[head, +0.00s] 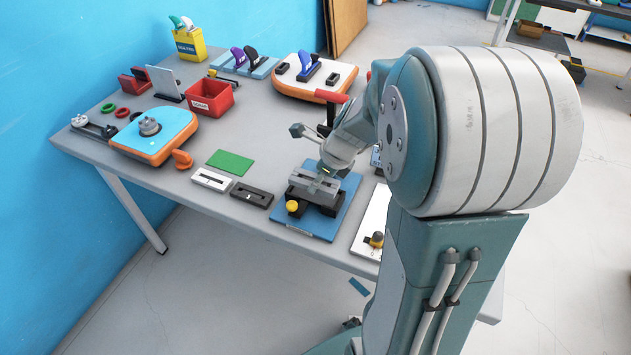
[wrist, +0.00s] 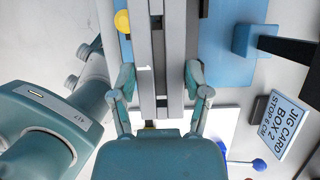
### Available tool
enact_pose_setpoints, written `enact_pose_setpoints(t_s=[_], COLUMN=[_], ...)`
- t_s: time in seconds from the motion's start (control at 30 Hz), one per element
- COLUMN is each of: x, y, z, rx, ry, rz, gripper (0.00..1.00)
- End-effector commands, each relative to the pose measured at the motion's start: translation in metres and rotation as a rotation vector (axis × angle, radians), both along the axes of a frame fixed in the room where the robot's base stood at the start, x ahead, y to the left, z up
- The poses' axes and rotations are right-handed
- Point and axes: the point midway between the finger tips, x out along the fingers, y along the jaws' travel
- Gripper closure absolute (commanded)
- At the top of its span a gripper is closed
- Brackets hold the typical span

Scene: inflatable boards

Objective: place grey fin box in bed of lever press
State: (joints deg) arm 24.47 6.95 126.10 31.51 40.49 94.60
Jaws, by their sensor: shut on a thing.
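The grey fin box (head: 302,181) is a long slotted bar; it also shows in the wrist view (wrist: 174,45), running lengthwise between the fingers. My gripper (head: 323,180) is shut on it, with one teal finger on each side in the wrist view (wrist: 160,82). The lever press stands on a blue base plate (head: 322,226), with a dark bed block (head: 313,207), a yellow knob (head: 292,206) and a red-handled lever (head: 331,97). The box lies level over the bed, roughly lined up with it. Whether it touches the bed floor cannot be told. My arm hides part of the press.
A white slotted box (head: 212,180), a black slotted box (head: 252,194) and a green card (head: 230,162) lie left of the press. A white board (head: 371,222) lies to its right. A blue jig card (wrist: 284,122) stands near the gripper. An orange-edged board (head: 155,134) is further left.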

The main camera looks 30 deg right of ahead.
Motion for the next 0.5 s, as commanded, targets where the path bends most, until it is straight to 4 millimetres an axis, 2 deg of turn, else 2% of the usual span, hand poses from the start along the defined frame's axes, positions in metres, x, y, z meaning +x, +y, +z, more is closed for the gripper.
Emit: enact_pose_setpoints(t_s=[0.1,0.2,0.37,0.5], x=[0.012,0.019,0.025,0.026], y=[-0.009,-0.014,-0.018,-0.018], z=[-0.019,-0.028,-0.038,-0.059], rx=[0.001,0.001,0.001,0.004], ry=[0.003,0.002,0.002,0.003], rz=[-0.001,0.0,-0.001,-0.001], gripper=[0.88,0.88,0.88,0.88])
